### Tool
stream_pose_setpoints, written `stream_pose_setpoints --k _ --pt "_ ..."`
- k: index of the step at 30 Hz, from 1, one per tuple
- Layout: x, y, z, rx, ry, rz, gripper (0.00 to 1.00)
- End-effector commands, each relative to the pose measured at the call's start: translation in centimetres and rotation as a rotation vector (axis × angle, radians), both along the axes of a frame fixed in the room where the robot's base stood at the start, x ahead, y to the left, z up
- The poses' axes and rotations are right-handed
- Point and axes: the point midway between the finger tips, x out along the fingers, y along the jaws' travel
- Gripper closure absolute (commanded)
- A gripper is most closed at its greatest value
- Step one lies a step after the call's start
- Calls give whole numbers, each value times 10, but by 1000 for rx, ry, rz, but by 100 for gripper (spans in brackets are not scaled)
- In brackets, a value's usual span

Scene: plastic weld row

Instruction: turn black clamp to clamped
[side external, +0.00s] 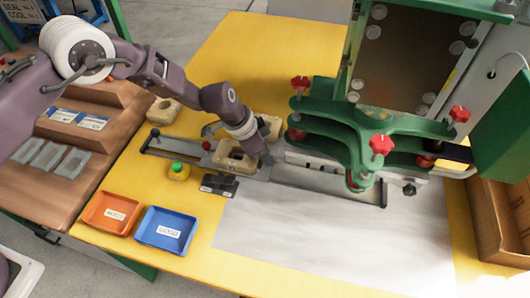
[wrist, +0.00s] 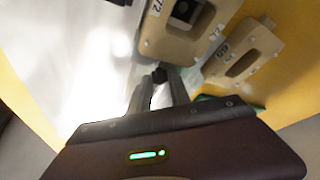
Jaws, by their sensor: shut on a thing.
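My gripper (side external: 268,160) points down beside the tan block with an opening (side external: 236,160), on the side toward the green machine. In the wrist view, my gripper's two dark fingers (wrist: 160,82) are close together. They are shut on a small black knob-like part (wrist: 160,73) at their tips, which looks like part of the black clamp. Most of the clamp is hidden by the fingers, so its angle cannot be told. The tan block also shows in the wrist view (wrist: 168,40), very near the fingers.
The green machine with red knobs (side external: 381,144) stands close on the right. Another tan block (side external: 163,111) lies at the left. A yellow bottle with a green cap (side external: 179,171), a black box (side external: 219,185), an orange tray (side external: 110,213) and a blue tray (side external: 165,230) are nearer the front.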

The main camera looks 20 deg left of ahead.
Motion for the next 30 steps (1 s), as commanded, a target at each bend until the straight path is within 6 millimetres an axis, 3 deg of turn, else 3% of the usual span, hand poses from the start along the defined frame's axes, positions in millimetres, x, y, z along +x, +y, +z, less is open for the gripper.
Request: stream_pose_setpoints --k 2,3,6,14,24,30 --pt "0 1 0 1 1 1 100" --pt "0 1 0 1 1 1 69" --pt "0 1 0 1 1 0 55" --pt "0 2 4 0 0 0 55" --pt "-14 21 60 0 0 0 55" --pt "-16 23 66 0 1 0 55"
